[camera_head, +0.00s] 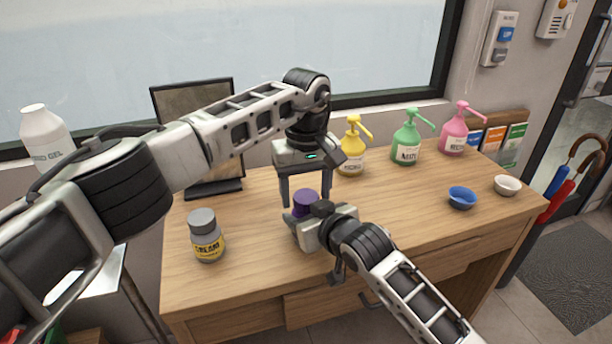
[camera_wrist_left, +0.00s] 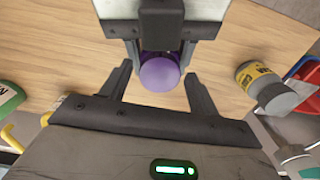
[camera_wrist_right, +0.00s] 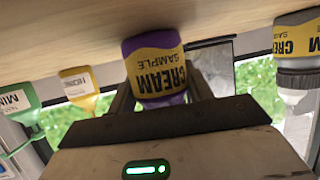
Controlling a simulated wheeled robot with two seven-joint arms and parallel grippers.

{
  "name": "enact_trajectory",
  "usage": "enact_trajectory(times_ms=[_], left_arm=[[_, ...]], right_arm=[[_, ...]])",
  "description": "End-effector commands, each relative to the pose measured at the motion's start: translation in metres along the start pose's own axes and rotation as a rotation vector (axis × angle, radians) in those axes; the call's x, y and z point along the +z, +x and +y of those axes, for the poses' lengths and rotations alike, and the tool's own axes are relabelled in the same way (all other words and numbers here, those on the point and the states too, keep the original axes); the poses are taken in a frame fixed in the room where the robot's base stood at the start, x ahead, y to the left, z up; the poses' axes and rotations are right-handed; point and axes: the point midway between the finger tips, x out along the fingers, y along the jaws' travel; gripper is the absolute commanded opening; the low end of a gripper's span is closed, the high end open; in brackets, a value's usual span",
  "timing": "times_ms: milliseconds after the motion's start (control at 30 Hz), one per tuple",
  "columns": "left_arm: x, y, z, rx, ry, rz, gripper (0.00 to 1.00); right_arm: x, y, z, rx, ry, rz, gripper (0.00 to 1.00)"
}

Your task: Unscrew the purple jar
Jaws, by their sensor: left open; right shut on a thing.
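The purple jar has a purple lid (camera_head: 306,200) that shows in the head view, with my right gripper around the body below it. In the right wrist view the jar (camera_wrist_right: 157,68), with a yellow "CREAM SAMPLE" label, sits between the fingers of my right gripper (camera_wrist_right: 160,90), which is shut on it. My left gripper (camera_head: 306,204) points down from above with its fingers apart on either side of the lid. In the left wrist view the round lid (camera_wrist_left: 160,74) lies between the open fingers, with gaps at both sides.
A grey-lidded cream jar (camera_head: 206,238) stands at the left on the wooden desk (camera_head: 260,275). Yellow (camera_head: 351,158), green (camera_head: 406,148) and pink (camera_head: 453,138) pump bottles line the back. A blue bowl (camera_head: 462,198) and a white bowl (camera_head: 507,186) sit right.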

Motion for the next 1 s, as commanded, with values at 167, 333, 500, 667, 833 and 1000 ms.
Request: enact_trajectory(times_ms=[167,333,500,667,833,1000], left_arm=[[0.0002,0.0033,0.0,0.0,0.0,0.0,0.61],[0.0002,0.003,0.0,0.0,0.0,0.0,0.5],[0.0002,0.0028,0.0,0.0,0.0,-0.001,0.15],[0.0,0.0025,-0.0002,-0.001,-0.082,0.0,0.15],[0.0,0.0015,-0.0003,-0.001,-0.426,0.001,0.15],[0.0002,0.0014,-0.0002,-0.001,-0.752,0.0,0.15]], right_arm=[[0.0007,0.0001,0.0001,0.0,0.0,-0.002,0.0],[0.0007,0.0001,0.0001,0.0,0.0,-0.002,0.0],[0.0007,0.0001,0.0001,0.0,0.0,-0.002,0.0],[0.0007,0.0001,0.0001,0.0,0.001,-0.002,0.0],[0.0007,0.0001,0.0001,0.0,0.001,-0.002,0.0],[0.0007,0.0002,0.0002,0.001,0.001,-0.002,0.0]])
